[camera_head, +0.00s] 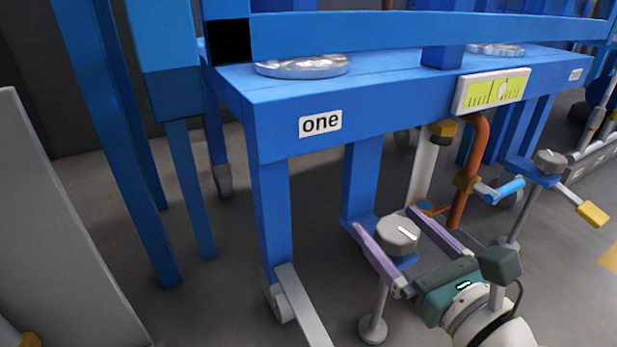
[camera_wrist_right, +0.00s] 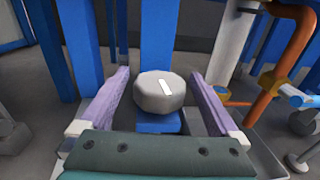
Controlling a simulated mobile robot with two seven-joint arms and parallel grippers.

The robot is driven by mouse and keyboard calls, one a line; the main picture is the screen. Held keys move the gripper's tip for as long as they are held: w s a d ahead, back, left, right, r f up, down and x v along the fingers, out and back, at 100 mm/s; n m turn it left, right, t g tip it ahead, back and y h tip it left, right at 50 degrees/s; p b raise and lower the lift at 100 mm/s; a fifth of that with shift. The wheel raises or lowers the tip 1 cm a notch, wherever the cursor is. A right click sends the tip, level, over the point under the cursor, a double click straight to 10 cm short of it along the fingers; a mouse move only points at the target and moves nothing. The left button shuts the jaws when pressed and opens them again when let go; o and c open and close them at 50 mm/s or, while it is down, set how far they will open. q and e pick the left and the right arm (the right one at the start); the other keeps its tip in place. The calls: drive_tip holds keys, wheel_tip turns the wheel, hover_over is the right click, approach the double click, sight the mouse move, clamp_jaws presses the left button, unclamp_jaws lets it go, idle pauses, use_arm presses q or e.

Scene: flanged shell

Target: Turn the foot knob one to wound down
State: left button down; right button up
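The foot knob one (camera_head: 398,234) is a grey faceted knob with a white mark on top, on a blue bracket at the stand's near leg, below the label "one" (camera_head: 320,123). A foot rod and round pad (camera_head: 373,328) go down to the floor beneath it. My right gripper (camera_head: 398,222) is open, its two purple fingers on either side of the knob. In the right wrist view the knob (camera_wrist_right: 159,92) sits between the fingers, with gaps on both sides; the white mark is tilted. My left gripper is not in view.
A level gauge (camera_head: 491,91) with a yellow-green face is on the blue frame. An orange pipe (camera_head: 472,160) with a blue-handled valve (camera_head: 505,191) stands right of the gripper. Another grey knob (camera_head: 548,161) is farther right. A grey panel (camera_head: 50,230) stands at left.

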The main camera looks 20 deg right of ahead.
drive_tip(key=c, duration=1.3)
drive_tip(key=shift+m+h, duration=0.4)
drive_tip(key=shift+h, duration=0.2)
drive_tip(key=m+g+h, duration=0.1)
drive_tip(key=m+h, duration=0.1)
drive_tip(key=h, duration=0.1)
drive_tip(key=m+h, duration=0.2)
drive_tip(key=h, duration=0.1)
drive_tip(key=shift+g+h, duration=0.3)
drive_tip(key=shift+g, duration=0.1)
drive_tip(key=shift+d+m+g+h, duration=0.1)
drive_tip(key=shift+m+g+h, duration=1.6)
drive_tip(key=shift+m+h, duration=0.6)
drive_tip(key=shift+g+h, duration=0.3)
drive_tip(key=shift+h, duration=0.1)
drive_tip(key=o, duration=1.3)
drive_tip(key=shift+o, duration=0.2)
drive_tip(key=p+v, duration=0.1)
drive_tip(key=v, duration=0.9)
